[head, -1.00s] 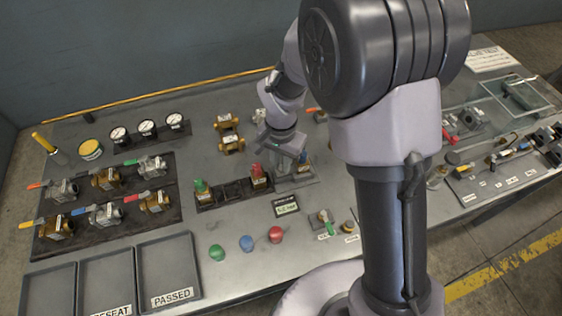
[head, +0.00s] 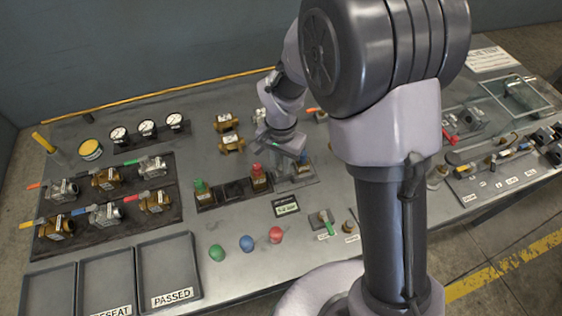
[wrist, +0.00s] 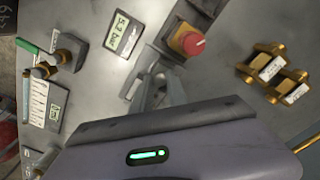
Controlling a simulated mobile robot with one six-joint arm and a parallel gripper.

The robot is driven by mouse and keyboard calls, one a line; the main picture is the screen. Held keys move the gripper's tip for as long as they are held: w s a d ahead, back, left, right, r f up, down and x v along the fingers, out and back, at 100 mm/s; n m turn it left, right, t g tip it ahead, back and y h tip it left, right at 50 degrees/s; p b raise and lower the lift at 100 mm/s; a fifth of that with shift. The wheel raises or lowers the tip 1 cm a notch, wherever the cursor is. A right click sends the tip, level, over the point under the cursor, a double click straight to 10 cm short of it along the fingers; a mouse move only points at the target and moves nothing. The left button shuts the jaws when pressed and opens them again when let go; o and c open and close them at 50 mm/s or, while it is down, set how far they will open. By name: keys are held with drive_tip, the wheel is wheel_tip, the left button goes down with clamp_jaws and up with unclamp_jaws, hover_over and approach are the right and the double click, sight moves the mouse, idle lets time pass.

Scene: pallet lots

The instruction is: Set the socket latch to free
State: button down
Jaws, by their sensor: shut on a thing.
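My gripper (head: 290,156) is low over the grey socket plate (head: 301,182) in the middle of the bench, just right of the black rack. In the wrist view my gripper (wrist: 155,92) has its jaws closed around a small grey part at the socket, which I take to be the latch. The jaws hide most of that part, so its setting cannot be read. A part with a blue top (head: 304,159) shows just right of the jaws.
A red-topped cartridge (head: 258,175) stands in the rack close to my gripper's left, with a green-topped one (head: 201,190) further left. A small display (head: 286,206) lies in front. Brass fittings (head: 231,144) lie behind. The bench in front of the rack has push buttons (head: 246,243).

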drive_tip(key=shift+a, duration=0.1)
drive_tip(key=shift+s+a, duration=0.2)
drive_tip(key=shift+a, duration=0.6)
drive_tip(key=c, duration=1.3)
unclamp_jaws()
drive_tip(key=shift+a, duration=0.1)
wheel_tip(320, 180, up, 18)
drive_tip(key=p, duration=0.5)
drive_tip(key=shift+f+p, duration=0.25)
drive_tip(key=shift+p, duration=0.05)
drive_tip(key=shift+s, duration=0.1)
